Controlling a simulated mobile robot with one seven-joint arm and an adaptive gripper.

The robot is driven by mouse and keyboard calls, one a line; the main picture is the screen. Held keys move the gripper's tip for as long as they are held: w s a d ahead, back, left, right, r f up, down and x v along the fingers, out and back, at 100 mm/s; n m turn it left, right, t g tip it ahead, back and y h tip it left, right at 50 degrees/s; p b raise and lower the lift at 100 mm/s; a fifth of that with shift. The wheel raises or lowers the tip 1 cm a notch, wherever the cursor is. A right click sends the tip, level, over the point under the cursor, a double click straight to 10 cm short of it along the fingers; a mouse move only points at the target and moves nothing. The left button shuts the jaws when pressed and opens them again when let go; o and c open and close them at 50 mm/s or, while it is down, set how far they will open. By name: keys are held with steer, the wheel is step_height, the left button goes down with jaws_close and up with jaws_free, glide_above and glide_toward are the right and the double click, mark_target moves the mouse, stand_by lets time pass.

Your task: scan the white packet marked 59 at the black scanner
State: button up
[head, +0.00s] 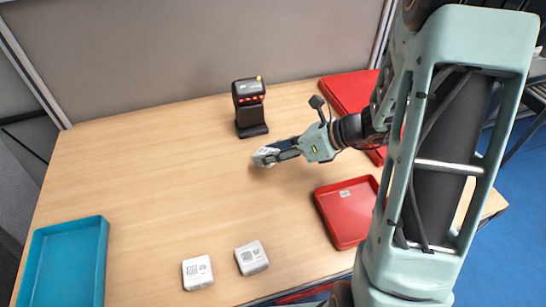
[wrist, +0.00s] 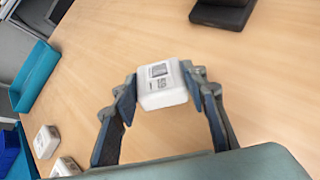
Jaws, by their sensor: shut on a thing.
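My gripper (head: 268,157) is shut on a white packet (wrist: 163,92) and holds it near the middle of the table. In the wrist view the packet sits between my two fingertips (wrist: 160,86), with a printed label and a dark code patch on its upper face. I cannot read its number. In the head view the held packet (head: 265,152) is partly hidden by the fingers. The black scanner (head: 250,105) stands upright at the back, just beyond the packet and apart from it. Its dark base also shows at the top of the wrist view (wrist: 222,15).
Two other white packets (head: 197,272) (head: 251,257) lie at the table's front. A teal tray (head: 40,265) is at the front left, a red tray (head: 350,222) right of centre. A red container (head: 347,92) is at the back right. The table's left middle is clear.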

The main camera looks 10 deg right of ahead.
steer(key=shift+w+a+f, duration=0.1)
steer(key=shift+w+f, duration=0.3)
steer(key=shift+w, duration=0.05)
steer(key=s+d+r+b, duration=0.1)
steer(key=s+d+r, duration=0.1)
steer(key=s+r, duration=0.8)
steer(key=shift+s+d+r, duration=0.15)
steer(key=shift+s+d, duration=0.15)
steer(key=shift+s, duration=1.1)
steer(key=shift+w+r+p, duration=0.1)
steer(key=shift+w+p, duration=0.1)
steer(key=shift+p, duration=0.1)
